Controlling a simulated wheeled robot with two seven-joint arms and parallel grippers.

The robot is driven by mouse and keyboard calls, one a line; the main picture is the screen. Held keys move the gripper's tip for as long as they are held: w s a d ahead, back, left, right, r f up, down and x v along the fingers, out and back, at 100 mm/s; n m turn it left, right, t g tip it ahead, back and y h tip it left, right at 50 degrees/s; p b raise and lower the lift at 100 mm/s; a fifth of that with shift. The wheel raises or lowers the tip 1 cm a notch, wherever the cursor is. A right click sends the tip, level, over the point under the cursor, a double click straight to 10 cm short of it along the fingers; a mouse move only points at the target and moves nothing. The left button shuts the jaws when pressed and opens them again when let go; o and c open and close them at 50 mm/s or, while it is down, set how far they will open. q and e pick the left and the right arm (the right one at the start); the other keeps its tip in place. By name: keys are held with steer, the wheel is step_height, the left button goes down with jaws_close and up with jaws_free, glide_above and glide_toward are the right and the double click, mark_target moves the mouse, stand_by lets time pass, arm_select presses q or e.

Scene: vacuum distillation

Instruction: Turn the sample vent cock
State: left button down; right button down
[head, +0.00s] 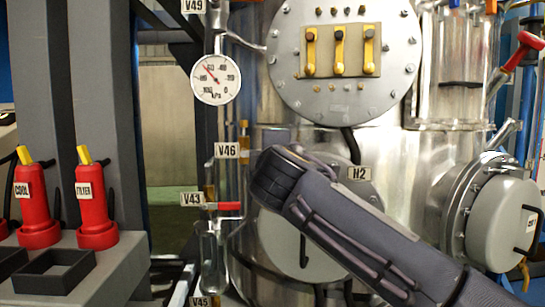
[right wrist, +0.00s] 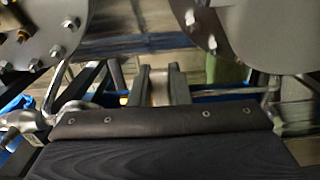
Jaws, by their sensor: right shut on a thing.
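In the head view my right arm comes in from the lower right, and its dark wrist (head: 275,175) covers part of the steel vessel. Its fingers are hidden there. In the right wrist view the two fingers of my right gripper (right wrist: 160,88) reach forward with a narrow space between them. The gripper is shut on a small part, which I take as the vent cock; its shape is not clear. A red lever (head: 229,206) by the V43 label and a yellow-handled cock (head: 244,140) by the V46 label are just left of my wrist. My left gripper is out of view.
A pressure gauge (head: 215,80) is above V46. A flange with yellow handles (head: 340,52) is on the upper vessel, and a grey round hatch (head: 505,220) juts out at right. Two red bottles (head: 95,205) stand in a grey rack at left. A glass sample vessel (head: 213,255) hangs below V43.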

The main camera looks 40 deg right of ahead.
steer(key=shift+f, duration=0.15)
steer(key=c, duration=1.4)
jaws_free()
steer(key=shift+o, duration=0.2)
steer(key=v, duration=0.8)
steer(key=shift+d, duration=0.1)
